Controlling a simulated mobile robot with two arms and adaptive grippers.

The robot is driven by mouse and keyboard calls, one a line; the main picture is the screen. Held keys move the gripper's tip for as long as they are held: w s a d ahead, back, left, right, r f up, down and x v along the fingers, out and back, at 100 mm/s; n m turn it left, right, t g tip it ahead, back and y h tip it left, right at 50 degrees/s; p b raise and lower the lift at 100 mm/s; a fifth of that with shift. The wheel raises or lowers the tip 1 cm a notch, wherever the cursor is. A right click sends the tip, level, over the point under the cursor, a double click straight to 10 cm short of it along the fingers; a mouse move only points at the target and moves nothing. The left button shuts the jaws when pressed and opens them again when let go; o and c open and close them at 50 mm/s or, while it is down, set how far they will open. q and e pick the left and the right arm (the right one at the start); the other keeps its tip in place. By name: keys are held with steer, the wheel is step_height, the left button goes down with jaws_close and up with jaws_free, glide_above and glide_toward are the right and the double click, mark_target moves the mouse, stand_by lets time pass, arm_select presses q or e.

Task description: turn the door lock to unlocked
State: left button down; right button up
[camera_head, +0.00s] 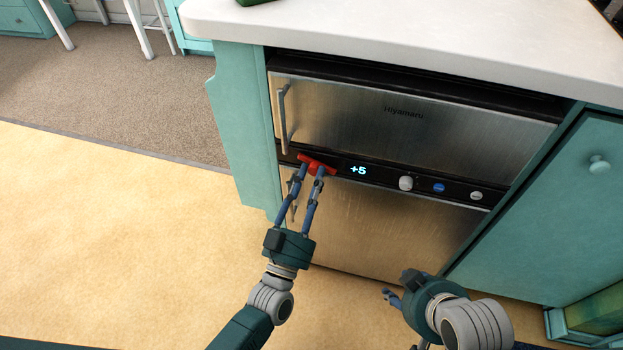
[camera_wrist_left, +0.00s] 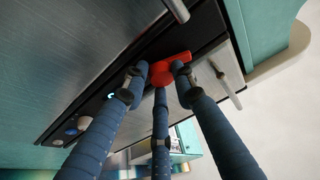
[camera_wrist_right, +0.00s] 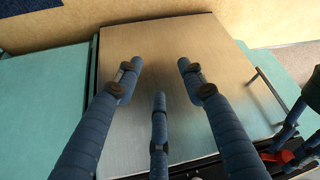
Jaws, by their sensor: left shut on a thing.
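The red door lock (camera_head: 316,164) is a small knob with a handle on the black control strip between the two steel doors of the fridge. My left gripper (camera_head: 311,172) is at the lock, its fingers shut on it. In the left wrist view the red lock (camera_wrist_left: 172,68) sits between the fingertips, which partly hide it. My right gripper (camera_head: 388,294) is low in front of the lower door. In the right wrist view its fingers (camera_wrist_right: 158,65) are spread apart with nothing between them. The red lock (camera_wrist_right: 277,157) also shows there at the lower right.
The upper steel door (camera_head: 400,118) has a vertical handle (camera_head: 284,112) just above the lock. A lit display (camera_head: 358,170) and several knobs (camera_head: 406,183) lie to its right. A white countertop (camera_head: 420,35) overhangs above. The floor (camera_head: 110,240) at left is clear.

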arm_select(q)
steer(key=n+y, duration=0.1)
steer(key=n, duration=0.1)
steer(key=shift+r+n+t, duration=0.15)
steer(key=shift+n+t, duration=0.15)
steer(key=shift+n+y, duration=1.1)
steer(key=shift+n, duration=0.9)
arm_select(e)
steer(key=shift+s+d+f+g, duration=0.15)
steer(key=shift+s+g, duration=0.05)
steer(key=shift+s, duration=0.25)
steer(key=shift+s+d+f+g, duration=0.1)
steer(key=shift+s+f+g, duration=0.1)
steer(key=shift+s, duration=0.5)
arm_select(q)
steer(key=c, duration=1.5)
jaws_free()
steer(key=shift+o, duration=0.2)
steer(key=shift+s, duration=0.1)
steer(key=v, duration=1.2)
steer(key=shift+f, duration=0.2)
arm_select(e)
steer(key=shift+w, duration=0.2)
